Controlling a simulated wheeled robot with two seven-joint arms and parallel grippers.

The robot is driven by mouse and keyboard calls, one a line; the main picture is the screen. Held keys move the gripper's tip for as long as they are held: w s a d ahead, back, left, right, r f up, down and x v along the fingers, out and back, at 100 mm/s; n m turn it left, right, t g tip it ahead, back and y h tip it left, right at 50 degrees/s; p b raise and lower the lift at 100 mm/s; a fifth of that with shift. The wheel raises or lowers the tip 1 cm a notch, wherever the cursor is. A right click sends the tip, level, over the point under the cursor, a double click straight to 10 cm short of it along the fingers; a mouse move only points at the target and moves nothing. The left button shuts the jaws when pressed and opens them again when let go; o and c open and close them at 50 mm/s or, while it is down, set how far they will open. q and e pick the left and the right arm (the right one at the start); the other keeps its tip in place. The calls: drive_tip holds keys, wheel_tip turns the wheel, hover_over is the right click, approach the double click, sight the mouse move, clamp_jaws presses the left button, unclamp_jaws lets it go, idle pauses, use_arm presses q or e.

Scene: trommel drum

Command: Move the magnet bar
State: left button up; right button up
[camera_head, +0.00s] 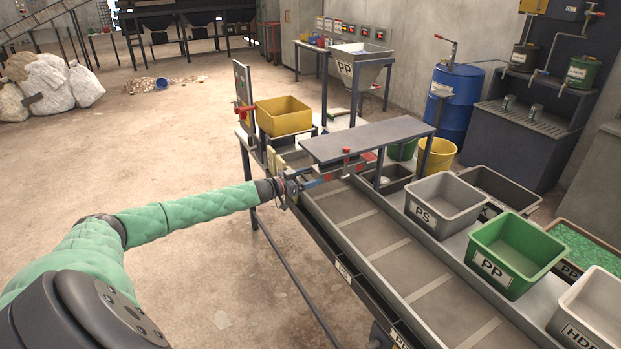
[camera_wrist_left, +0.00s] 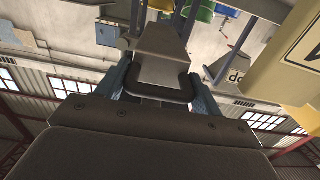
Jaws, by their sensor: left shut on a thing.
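My left gripper (camera_head: 322,178) reaches in from the left to the far end of the sorting table, just below and in front of a raised grey plate (camera_head: 370,138). In the left wrist view its two blue fingers are shut on the dark looped handle (camera_wrist_left: 160,92) of a grey piece (camera_wrist_left: 161,45), which I take for the magnet bar. In the head view this piece is mostly hidden by the gripper and the raised plate, so I cannot tell whether it rests on anything. My right gripper is not in view.
A long grey trough (camera_head: 375,240) with cross slats runs along the table. A yellow bin (camera_head: 284,115) stands behind my gripper. A grey PS bin (camera_head: 445,203) and a green PP bin (camera_head: 514,254) stand right of the trough.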

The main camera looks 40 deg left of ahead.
use_arm(q)
drive_tip(key=shift+s+f, duration=0.1)
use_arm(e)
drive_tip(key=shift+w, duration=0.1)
use_arm(q)
drive_tip(key=o, duration=1.2)
drive_tip(key=shift+a, duration=0.1)
drive_tip(key=shift+o, duration=0.5)
drive_tip(key=shift+s, duration=0.15)
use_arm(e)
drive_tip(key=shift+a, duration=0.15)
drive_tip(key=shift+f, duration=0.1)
use_arm(q)
drive_tip(key=shift+s+a, duration=0.15)
drive_tip(key=shift+s, duration=0.15)
drive_tip(key=b+v, duration=0.3)
drive_tip(key=v, duration=0.4)
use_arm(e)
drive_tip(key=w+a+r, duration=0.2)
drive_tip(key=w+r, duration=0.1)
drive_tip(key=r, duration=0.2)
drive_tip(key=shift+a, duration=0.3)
